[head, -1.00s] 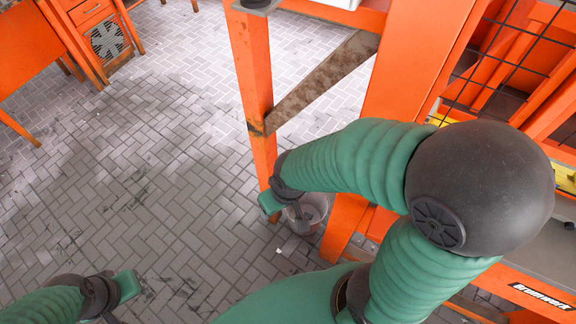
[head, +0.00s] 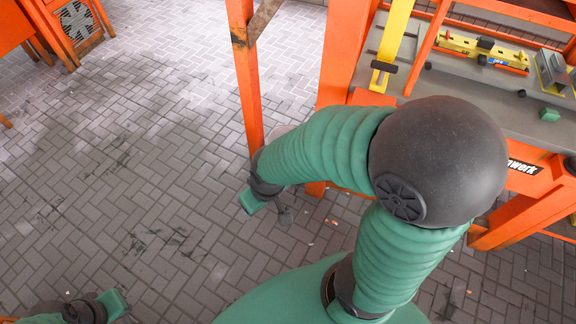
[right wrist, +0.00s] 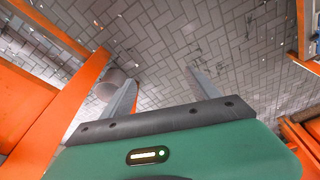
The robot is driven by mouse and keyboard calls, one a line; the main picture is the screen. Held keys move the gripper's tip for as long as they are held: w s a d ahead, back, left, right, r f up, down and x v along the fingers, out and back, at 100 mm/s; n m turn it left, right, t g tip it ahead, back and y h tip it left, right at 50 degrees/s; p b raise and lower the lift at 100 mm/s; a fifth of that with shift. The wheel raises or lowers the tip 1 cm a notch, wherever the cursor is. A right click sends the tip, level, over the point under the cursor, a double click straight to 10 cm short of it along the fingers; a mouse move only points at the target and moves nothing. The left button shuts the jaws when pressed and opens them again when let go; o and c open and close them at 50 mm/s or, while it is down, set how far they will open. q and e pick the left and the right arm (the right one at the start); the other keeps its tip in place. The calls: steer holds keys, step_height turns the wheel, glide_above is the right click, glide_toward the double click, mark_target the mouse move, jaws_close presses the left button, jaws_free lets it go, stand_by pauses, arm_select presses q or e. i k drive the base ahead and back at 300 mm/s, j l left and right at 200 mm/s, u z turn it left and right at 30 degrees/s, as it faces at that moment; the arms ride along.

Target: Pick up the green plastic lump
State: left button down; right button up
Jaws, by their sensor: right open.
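A small green lump (head: 549,114) lies on the grey bench top at the far right of the head view. It does not show in the right wrist view. My right gripper (head: 284,217) hangs low over the paved floor in the head view, left of the bench and far from the lump. In the right wrist view its two grey fingers (right wrist: 161,75) are apart with nothing between them. My left wrist is at the bottom left of the head view; the fingers of my left gripper cannot be made out.
The orange-framed bench has a grey top (head: 470,88) carrying a yellow spirit level (head: 482,51), a grey metal block (head: 551,71) and small dark lumps. An orange post (head: 246,85) stands beside my right forearm. The paved floor (head: 150,150) at left is mostly clear.

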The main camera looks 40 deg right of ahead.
mark_target(546, 114)
steer(key=l+z, duration=0.2)
steer(key=z, duration=2.85)
steer(key=u, duration=0.2)
